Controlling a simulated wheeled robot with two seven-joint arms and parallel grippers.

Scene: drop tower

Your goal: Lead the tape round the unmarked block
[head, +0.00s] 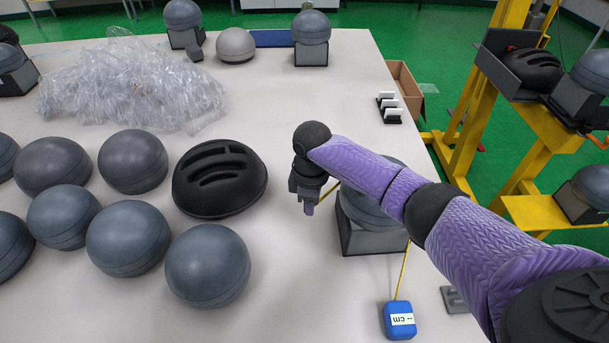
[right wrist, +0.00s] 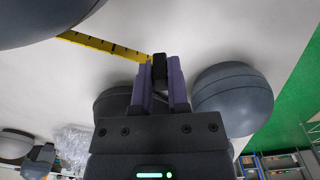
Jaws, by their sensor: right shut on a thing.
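The blue tape measure case (head: 398,322) stands near the front right of the table, its label facing up. Its yellow tape (head: 403,275) runs up toward a grey dome block (head: 372,213) on a square grey base. My right arm partly covers this block; I see no marking on its visible side. More yellow tape (head: 330,191) shows between the block and my right gripper (head: 309,208), left of the block. In the right wrist view, the purple fingers (right wrist: 160,88) are shut on the tape's black end tab (right wrist: 159,70), with yellow tape (right wrist: 100,43) stretching left. My left gripper is out of view.
A black vented helmet (head: 220,180) lies just left of my right gripper. Several loose grey domes (head: 207,266) fill the left side. Crumpled clear plastic (head: 135,85) lies at the back. A small grey bracket (head: 453,299) sits by the right edge. A yellow frame (head: 475,110) stands beyond.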

